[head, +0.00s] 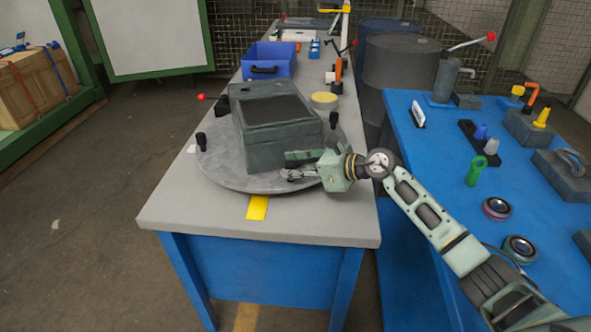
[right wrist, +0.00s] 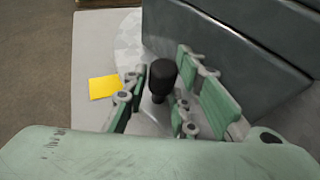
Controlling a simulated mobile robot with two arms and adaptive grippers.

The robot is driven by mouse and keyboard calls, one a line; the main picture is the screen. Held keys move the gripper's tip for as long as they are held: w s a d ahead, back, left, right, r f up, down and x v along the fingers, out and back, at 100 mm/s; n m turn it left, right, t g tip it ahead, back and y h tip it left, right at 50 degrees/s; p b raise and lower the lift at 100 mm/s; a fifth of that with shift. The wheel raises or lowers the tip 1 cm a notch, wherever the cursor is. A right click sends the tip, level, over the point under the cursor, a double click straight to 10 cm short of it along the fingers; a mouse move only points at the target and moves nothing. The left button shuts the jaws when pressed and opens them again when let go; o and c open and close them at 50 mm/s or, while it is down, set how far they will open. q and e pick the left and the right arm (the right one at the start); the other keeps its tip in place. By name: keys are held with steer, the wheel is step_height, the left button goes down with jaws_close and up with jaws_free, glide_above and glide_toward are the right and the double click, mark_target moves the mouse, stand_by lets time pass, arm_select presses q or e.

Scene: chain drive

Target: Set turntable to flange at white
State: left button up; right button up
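The turntable (head: 222,165) is a round grey disc on the grey-topped bench, with black upright knobs near its rim, such as the left one (head: 201,139). A dark grey box-shaped housing (head: 262,150) stands on it; I cannot make out a flange on it. A yellow mark (head: 257,207) lies at the disc's front edge, and a small white mark (head: 191,149) at its left. My right gripper (head: 287,166) is low over the disc's front, beside the housing. In the right wrist view its open fingers (right wrist: 158,100) stand either side of a black knob (right wrist: 162,76), with gaps visible. My left gripper is not in view.
A blue bin (head: 268,62) and a round yellow piece (head: 324,99) are behind the turntable. A red-tipped lever (head: 201,97) sticks out at the left. A blue table (head: 440,140) with several parts stands at the right.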

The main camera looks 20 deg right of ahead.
steer(key=shift+o, duration=1.4)
steer(key=shift+s+a+f, duration=0.15)
steer(key=shift+s+f, duration=0.05)
steer(key=shift+f, duration=0.1)
steer(key=shift+w, duration=0.1)
steer(key=shift+d+r, duration=0.15)
steer(key=shift+d, duration=0.1)
steer(key=v, duration=1.1)
steer(key=shift+s+r, duration=0.25)
steer(key=shift+s, duration=0.05)
